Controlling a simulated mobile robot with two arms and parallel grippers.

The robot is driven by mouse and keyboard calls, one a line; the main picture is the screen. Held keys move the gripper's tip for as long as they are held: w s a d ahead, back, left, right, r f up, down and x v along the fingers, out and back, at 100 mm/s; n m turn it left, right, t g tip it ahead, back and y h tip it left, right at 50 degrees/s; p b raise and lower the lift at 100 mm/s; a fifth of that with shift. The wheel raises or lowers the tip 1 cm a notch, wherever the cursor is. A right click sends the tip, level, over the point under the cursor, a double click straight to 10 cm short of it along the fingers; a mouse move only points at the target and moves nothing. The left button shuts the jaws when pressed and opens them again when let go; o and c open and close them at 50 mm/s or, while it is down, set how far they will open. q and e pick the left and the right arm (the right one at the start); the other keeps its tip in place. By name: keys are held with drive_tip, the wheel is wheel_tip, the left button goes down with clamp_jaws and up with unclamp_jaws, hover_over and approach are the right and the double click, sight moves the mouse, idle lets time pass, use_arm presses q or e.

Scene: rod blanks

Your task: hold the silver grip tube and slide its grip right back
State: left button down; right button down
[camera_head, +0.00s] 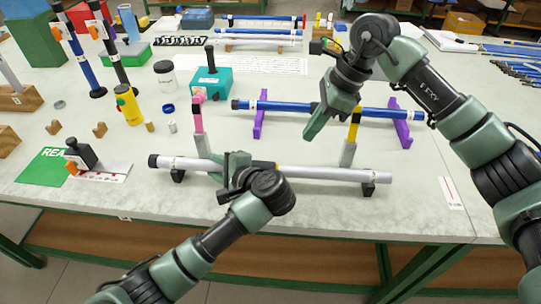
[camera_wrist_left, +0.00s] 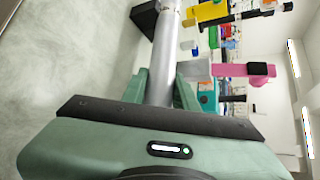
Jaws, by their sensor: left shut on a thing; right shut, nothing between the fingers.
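The silver grip tube (camera_head: 325,173) lies across the front of the table on two small black supports, with a black end (camera_head: 153,160) at its left. My left gripper (camera_head: 236,172) is shut on the tube left of its middle. In the left wrist view the silver tube (camera_wrist_left: 165,55) runs between the fingers of the left gripper (camera_wrist_left: 163,88). A dark section (camera_head: 263,165) shows just right of the gripper; I cannot tell if it is the grip. My right gripper (camera_head: 320,122) is shut and empty, above the table behind the silver tube, apart from it.
A blue tube (camera_head: 300,107) rests on purple stands (camera_head: 259,116) behind. A pink-topped post (camera_head: 198,115) and a yellow-topped post (camera_head: 350,140) stand just behind the silver tube. A green mat (camera_head: 42,168) and a black-knobbed device (camera_head: 82,154) lie at left. The table's front right is mostly clear.

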sight(262, 162)
drive_tip(key=x, duration=0.2)
drive_tip(key=d+x, duration=0.1)
drive_tip(key=x, duration=0.5)
drive_tip(key=shift+s+d+f, duration=0.25)
drive_tip(key=shift+d+f, duration=0.05)
drive_tip(key=shift+f, duration=0.2)
drive_tip(key=a, duration=0.3)
drive_tip(key=shift+w+a+f, duration=0.1)
drive_tip(key=shift+a, duration=0.45)
drive_tip(key=a, duration=0.5)
drive_tip(key=shift+w, duration=0.15)
drive_tip(key=shift+d, duration=0.2)
